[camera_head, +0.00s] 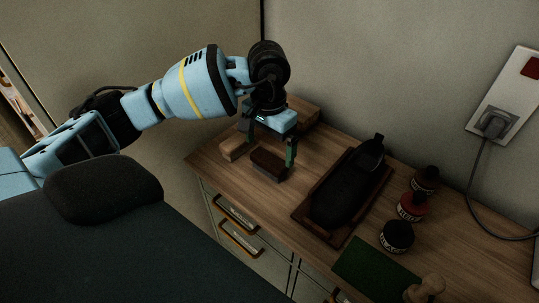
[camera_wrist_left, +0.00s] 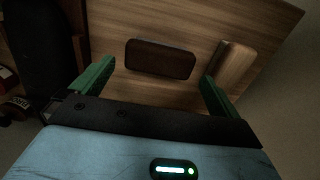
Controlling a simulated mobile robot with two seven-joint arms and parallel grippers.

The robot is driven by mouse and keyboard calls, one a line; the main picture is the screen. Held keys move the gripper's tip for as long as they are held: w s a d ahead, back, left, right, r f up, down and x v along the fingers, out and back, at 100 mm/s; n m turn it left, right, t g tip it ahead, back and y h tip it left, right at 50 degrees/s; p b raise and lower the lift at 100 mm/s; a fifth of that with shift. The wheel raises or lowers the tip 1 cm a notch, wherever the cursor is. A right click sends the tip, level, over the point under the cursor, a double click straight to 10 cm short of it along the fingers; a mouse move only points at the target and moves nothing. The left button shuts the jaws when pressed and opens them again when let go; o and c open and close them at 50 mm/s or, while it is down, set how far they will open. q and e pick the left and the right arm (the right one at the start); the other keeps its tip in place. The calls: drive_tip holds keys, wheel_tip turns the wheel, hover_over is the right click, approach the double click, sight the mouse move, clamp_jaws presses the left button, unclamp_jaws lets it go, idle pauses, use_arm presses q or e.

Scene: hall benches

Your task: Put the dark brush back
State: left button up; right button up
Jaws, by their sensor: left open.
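The dark brush (camera_head: 271,164), a dark reddish-brown block, lies on the wooden cabinet top. A lighter wooden brush or block (camera_head: 238,147) lies to its left. My left gripper (camera_head: 268,148) points down over the dark brush, open and empty, with its green fingers apart. In the left wrist view the dark brush (camera_wrist_left: 160,59) shows between and beyond the open fingers (camera_wrist_left: 155,78), and the lighter block (camera_wrist_left: 233,66) is by the right finger. I cannot tell whether a finger touches the dark brush. My right gripper is not in view.
A black shoe (camera_head: 348,188) stands on a brown tray (camera_head: 332,238) to the right. Several small bottles or jars (camera_head: 411,205), a green cloth (camera_head: 372,272) and a wooden-handled item (camera_head: 428,289) lie beyond it. A wooden box (camera_head: 303,110) sits behind the gripper, near the wall.

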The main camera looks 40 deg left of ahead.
sight(269, 158)
use_arm(q)
wheel_tip(269, 158, up, 8)
drive_tip(key=shift+f, duration=0.2)
